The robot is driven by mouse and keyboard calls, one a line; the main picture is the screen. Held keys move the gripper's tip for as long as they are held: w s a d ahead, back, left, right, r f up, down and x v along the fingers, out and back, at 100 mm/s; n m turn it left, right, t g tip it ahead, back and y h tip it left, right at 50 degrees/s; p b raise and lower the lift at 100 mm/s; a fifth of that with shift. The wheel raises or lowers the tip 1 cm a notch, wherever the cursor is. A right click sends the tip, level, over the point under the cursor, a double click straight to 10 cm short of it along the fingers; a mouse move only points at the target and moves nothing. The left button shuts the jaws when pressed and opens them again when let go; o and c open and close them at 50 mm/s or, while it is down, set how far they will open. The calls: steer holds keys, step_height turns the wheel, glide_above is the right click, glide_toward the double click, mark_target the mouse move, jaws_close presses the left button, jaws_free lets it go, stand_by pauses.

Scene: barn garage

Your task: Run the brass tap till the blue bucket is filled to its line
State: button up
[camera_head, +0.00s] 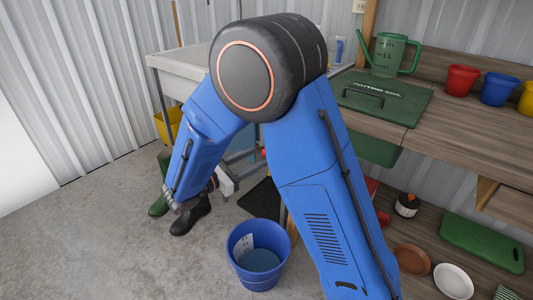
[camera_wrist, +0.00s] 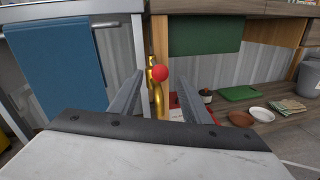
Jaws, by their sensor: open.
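The brass tap (camera_wrist: 158,98) stands upright by a wooden post in the wrist view, with a round red knob (camera_wrist: 160,73) at its top. A bit of red at the knob's height also shows in the head view (camera_head: 263,152), beside my arm, which hides the rest. My gripper (camera_wrist: 160,84) is open and empty. Its two fingers point towards the tap, one to each side of it in the picture; I see no contact. The blue bucket (camera_head: 243,273) stands upright on the floor in the head view, with a white label inside. I cannot tell the water level against its line.
A pale sink (camera_head: 178,76) stands at the back left, with boots (camera_head: 190,215) and a yellow container (camera_head: 166,122) near it. A blue cloth (camera_wrist: 62,65) hangs left of the tap. The wooden bench (camera_head: 465,150) is on the right. Floor left of the bucket is clear.

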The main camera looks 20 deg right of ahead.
steer(key=shift+x, duration=3)
steer(key=shift+c, duration=0.5)
jaws_close()
